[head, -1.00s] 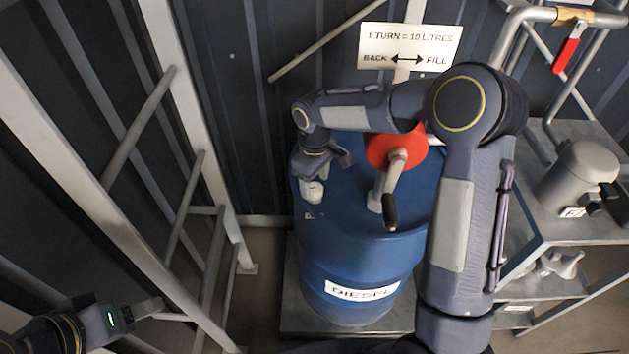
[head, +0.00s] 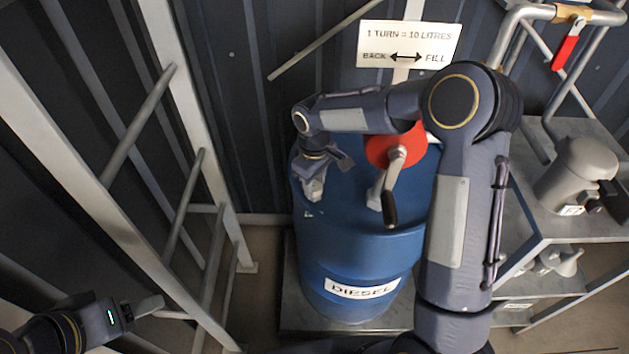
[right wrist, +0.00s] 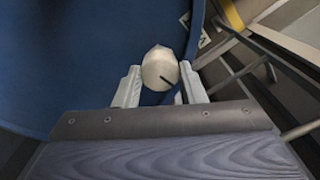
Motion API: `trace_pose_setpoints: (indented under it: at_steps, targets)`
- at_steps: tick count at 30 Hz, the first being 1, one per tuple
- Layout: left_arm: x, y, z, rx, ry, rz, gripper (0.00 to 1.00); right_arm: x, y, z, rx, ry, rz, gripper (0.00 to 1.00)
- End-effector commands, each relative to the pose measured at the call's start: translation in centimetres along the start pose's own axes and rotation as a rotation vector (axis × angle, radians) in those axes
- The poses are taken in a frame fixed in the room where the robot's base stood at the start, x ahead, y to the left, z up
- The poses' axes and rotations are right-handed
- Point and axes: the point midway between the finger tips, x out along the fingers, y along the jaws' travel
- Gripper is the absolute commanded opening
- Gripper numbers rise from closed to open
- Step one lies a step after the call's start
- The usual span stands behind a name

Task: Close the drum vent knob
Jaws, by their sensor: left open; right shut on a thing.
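The drum vent knob (right wrist: 160,68) is a pale, rounded knob with a dark line on its face, near the rim of the blue diesel drum (head: 345,255). My right gripper (right wrist: 160,88) is shut on the knob, one finger on each side of it in the right wrist view. In the head view the right gripper (head: 313,188) points down at the left part of the drum top, and its fingers mostly hide the knob. My left gripper (head: 155,305) is open and empty at the lower left, away from the drum.
A red hand pump (head: 392,150) with a crank stands on the drum top, close to my right arm. A white sign (head: 408,45) hangs behind it. Grey metal framing (head: 160,215) stands at left. A steel shelf (head: 570,228) with a grey can stands at right.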

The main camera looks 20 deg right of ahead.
Motion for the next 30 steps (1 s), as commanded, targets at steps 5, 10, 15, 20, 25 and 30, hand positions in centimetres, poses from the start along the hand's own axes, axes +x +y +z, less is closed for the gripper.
trace_pose_setpoints:
  at_steps: [5, 10, 15, 20, 25, 30]
  targets:
    - [0.4, -0.2, 0.2, 0.0, 0.0, 0.0, 0.55, 0.0, 0.0, -0.1, 0.062, 0.002, 0.001, 0.14]
    - [0.9, -0.4, 0.5, 0.0, 0.0, 0.0, 0.55, 0.1, 0.0, -0.1, 0.177, 0.003, 0.001, 0.14]
    - [1.5, -0.7, 0.8, 0.0, 0.0, 0.0, 0.55, 0.1, 0.0, -0.1, 0.329, 0.004, 0.002, 0.14]
    - [1.9, -0.9, 0.9, 0.0, 0.0, 0.0, 0.55, 0.0, 0.0, -0.1, 0.483, 0.003, 0.002, 0.14]
    - [2.2, -1.0, 1.1, 0.0, 0.0, 0.0, 0.55, 0.0, 0.0, -0.1, 0.645, 0.003, 0.001, 0.14]
    - [2.4, -1.1, 1.2, 0.0, 0.0, 0.0, 0.55, 0.0, -0.1, -0.1, 0.805, 0.003, 0.0, 0.14]
